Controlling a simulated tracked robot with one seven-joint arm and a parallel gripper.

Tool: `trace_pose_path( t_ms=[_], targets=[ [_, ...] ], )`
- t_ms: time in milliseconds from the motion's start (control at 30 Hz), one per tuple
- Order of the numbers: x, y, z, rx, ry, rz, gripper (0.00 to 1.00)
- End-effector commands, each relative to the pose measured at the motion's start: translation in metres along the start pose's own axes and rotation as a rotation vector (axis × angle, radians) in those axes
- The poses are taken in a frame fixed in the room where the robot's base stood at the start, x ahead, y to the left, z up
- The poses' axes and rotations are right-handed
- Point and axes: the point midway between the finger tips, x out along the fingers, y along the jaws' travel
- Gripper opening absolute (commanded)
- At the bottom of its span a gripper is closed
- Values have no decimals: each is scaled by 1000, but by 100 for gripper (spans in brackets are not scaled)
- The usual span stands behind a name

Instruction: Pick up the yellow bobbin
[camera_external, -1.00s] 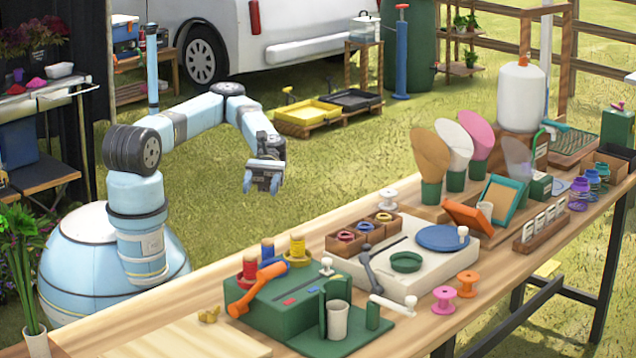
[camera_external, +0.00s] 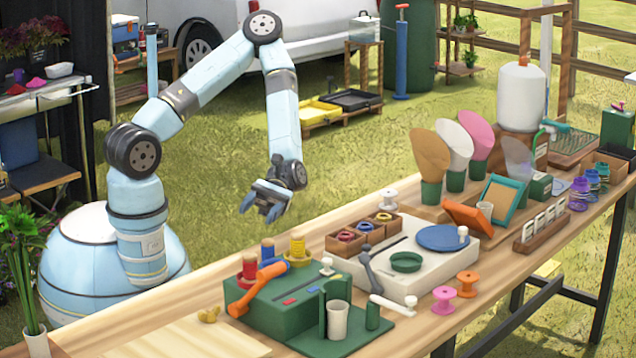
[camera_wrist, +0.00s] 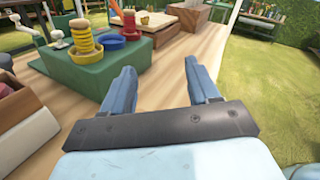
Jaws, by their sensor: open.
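In the wrist view the yellow bobbin (camera_wrist: 83,38) is at the upper left, beside a red bobbin (camera_wrist: 130,20). My gripper (camera_external: 262,208) is over the grass behind the table, up and left of the yellow bobbin and apart from it. In the wrist view my gripper (camera_wrist: 162,85) has its two blue fingers spread, with nothing between them.
An orange-handled lever (camera_external: 256,287) and a blue ring (camera_external: 297,258) are close to the bobbins. A wooden box of small spools (camera_external: 362,234) and a white machine (camera_external: 412,262) stand to the right. Space above the bobbins is free.

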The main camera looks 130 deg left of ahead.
Motion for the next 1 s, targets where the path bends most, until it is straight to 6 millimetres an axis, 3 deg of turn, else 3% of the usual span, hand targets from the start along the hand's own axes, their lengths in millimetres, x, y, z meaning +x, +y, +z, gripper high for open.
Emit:
trace_pose_path(
  t_ms=[300, 800, 1000],
  targets=[
    [3, 44, 34, 124, -38, 170, 60],
    [-2, 78, 72, 276, -64, 328, 60],
    [-2, 83, 56, 272, -68, 329, 60]
  ],
)
